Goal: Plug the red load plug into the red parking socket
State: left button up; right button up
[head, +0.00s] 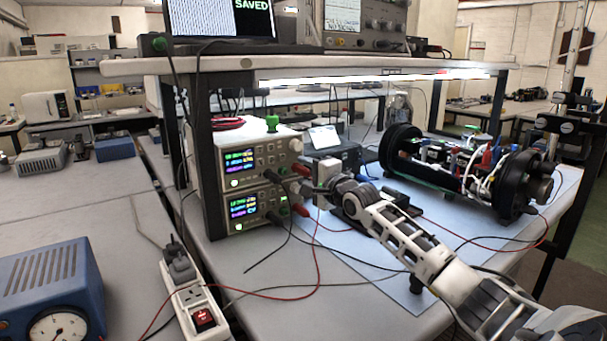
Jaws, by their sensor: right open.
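My right arm reaches in from the lower right. Its gripper (308,187) is open beside the right front edge of two stacked power supplies (250,180). A red plug (302,170) shows at the upper supply, close to the fingers. Another red plug (300,209) shows at the lower supply, just below the gripper. I cannot tell which of these is the load plug, or whether either touches the fingers. I cannot make out the red parking socket. My left gripper is not in view.
An opened black-ended cylinder (460,170) with wires inside lies on the bench at right. Red and black leads cross the pale mat (360,250). A power strip (195,305) and a blue meter box (50,290) stand at front left. A lit shelf (290,68) spans above.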

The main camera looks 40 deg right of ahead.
aim_at(308, 174)
jog(key=shift+w+r+p, duration=0.1)
jog(key=shift+p, duration=0.45)
dwell(1.1)
grip_shut()
jog(key=shift+s+a+p, duration=0.15)
jog(key=shift+s+p, duration=0.65)
jog(key=shift+p, duration=0.15)
jog(key=shift+s+a+p, duration=0.2)
jog(key=shift+s+p, duration=1.8)
jog(key=shift+s, duration=0.2)
